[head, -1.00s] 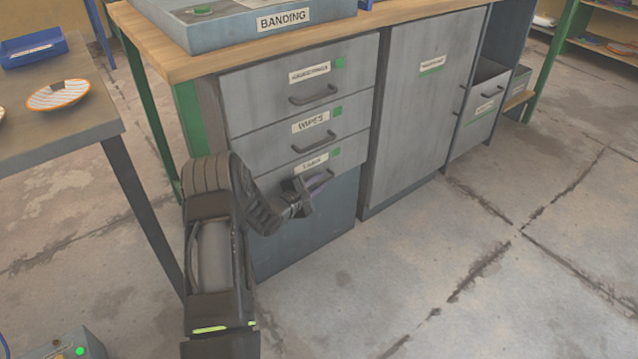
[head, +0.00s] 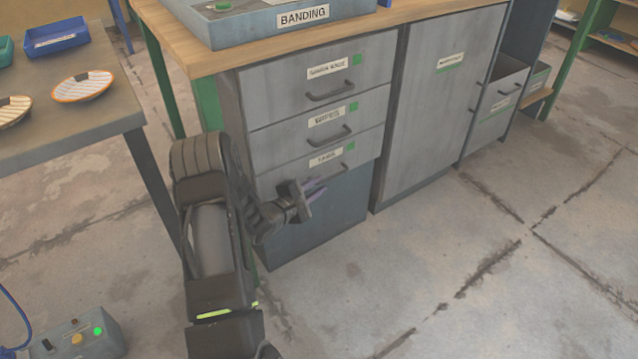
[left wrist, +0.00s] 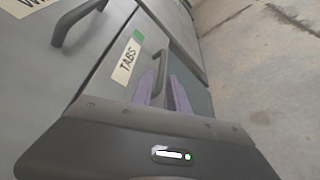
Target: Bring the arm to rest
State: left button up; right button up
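My left gripper (head: 318,186) is in front of the bottom labelled drawer, TABS (head: 300,172), its two purple fingers pointing at the drawer front. The TABS drawer front looks in line with the drawers above. My right gripper is in neither view.
The bench (head: 215,62) carries a BANDING tray (head: 240,28) above the drawers. A table (head: 110,122) with plates (head: 82,87) stands left, close to my arm. A control box (head: 85,340) is at the lower left. The floor (head: 400,270) to the right is clear.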

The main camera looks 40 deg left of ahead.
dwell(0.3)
pick_arm(q)
jog(key=s+d+f+m+g+h, duration=0.15)
jog(key=d+f+m, duration=0.25)
jog(key=d, duration=0.5)
jog(key=s+d+f+m+g, duration=0.3)
jog(key=d+f, duration=0.2)
jog(key=d, duration=0.3)
jog(key=s+d+f+m+g+h, duration=0.15)
jog(key=d+f+m, duration=0.25)
jog(key=d, duration=0.5)
jog(key=s+d+f+m+g+h, duration=0.15)
jog(key=s+d+m+g, duration=0.25)
jog(key=s+d+m, duration=0.5)
jog(key=s+d+f+m+g, duration=0.3)
jog(key=s+d, duration=0.4)
jog(key=s, duration=0.6)
notch_tip(320, 180, up, 31)
jog(key=s+d+g+p, duration=0.1)
jog(key=s+p, duration=0.1)
jog(key=p, duration=2.8)
jog(key=shift+d+r+g, duration=0.15)
jog(key=shift+d+g, duration=0.15)
jog(key=shift+g, duration=0.1)
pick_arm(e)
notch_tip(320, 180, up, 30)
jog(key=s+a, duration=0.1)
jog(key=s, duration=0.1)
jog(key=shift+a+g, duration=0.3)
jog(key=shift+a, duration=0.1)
